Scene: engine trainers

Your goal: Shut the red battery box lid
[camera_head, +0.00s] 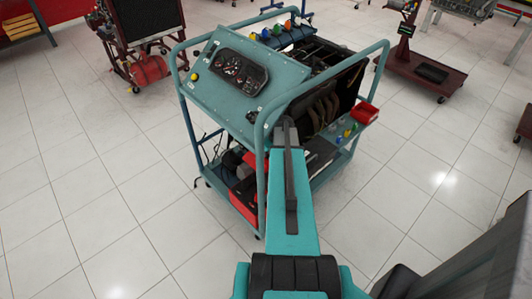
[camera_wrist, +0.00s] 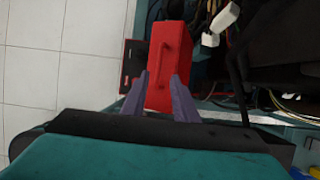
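A red box-like part with a raised handle (camera_wrist: 168,55) fills the upper middle of the wrist view. I take it for the battery box or its lid; I cannot tell the lid's angle. My gripper (camera_wrist: 160,78) is open, with its two purple-grey fingers apart and the red part showing between and beyond them. Nothing is clearly gripped, and contact cannot be told. In the head view, a red box (camera_head: 243,204) sits low in the teal cart (camera_head: 210,108), partly behind the frame.
A black plate (camera_wrist: 132,64) lies left of the red part, with white floor tiles beyond. Dark parts, cables and white connectors (camera_wrist: 209,40) crowd the right. The cart's teal tubes surround the area. A small red bin (camera_head: 364,112) sits at its right.

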